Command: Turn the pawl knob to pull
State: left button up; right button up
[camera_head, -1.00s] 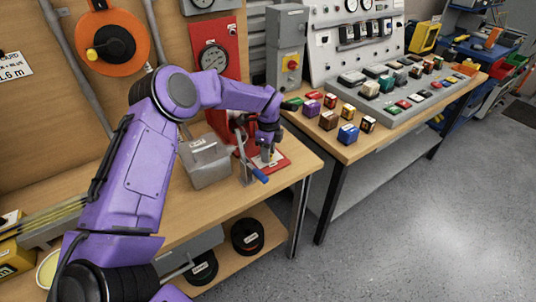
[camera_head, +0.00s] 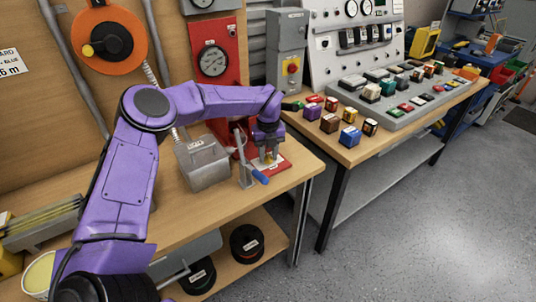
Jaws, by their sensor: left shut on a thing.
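My left gripper (camera_head: 268,153) points down over a small red base plate (camera_head: 284,163) with a white label, near the front right corner of the wooden bench. It is shut on a small brass-coloured piece, which looks like the pawl knob (camera_head: 268,158); the fingers hide most of it and its setting cannot be read. A lever with a blue grip (camera_head: 260,177) stands just left of the gripper, next to a grey metal box (camera_head: 204,164). My right gripper is not in view.
A red panel with a gauge (camera_head: 213,61) stands behind my left arm. A second bench on the right holds several coloured blocks (camera_head: 349,136) and a grey tray (camera_head: 418,111). The bench front (camera_head: 225,206) is clear. An orange reel (camera_head: 102,45) hangs on the wall.

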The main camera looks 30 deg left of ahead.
aim_at(268, 155)
pick_arm(q)
jog(key=m, duration=0.4)
jog(key=shift+w+r+m, duration=0.1)
jog(key=shift+m, duration=0.2)
dwell(0.4)
jog(key=o, duration=1)
jog(key=shift+o, duration=0.2)
notch_tip(268, 155, up, 10)
jog(key=b, duration=0.1)
jog(key=shift+r, duration=0.25)
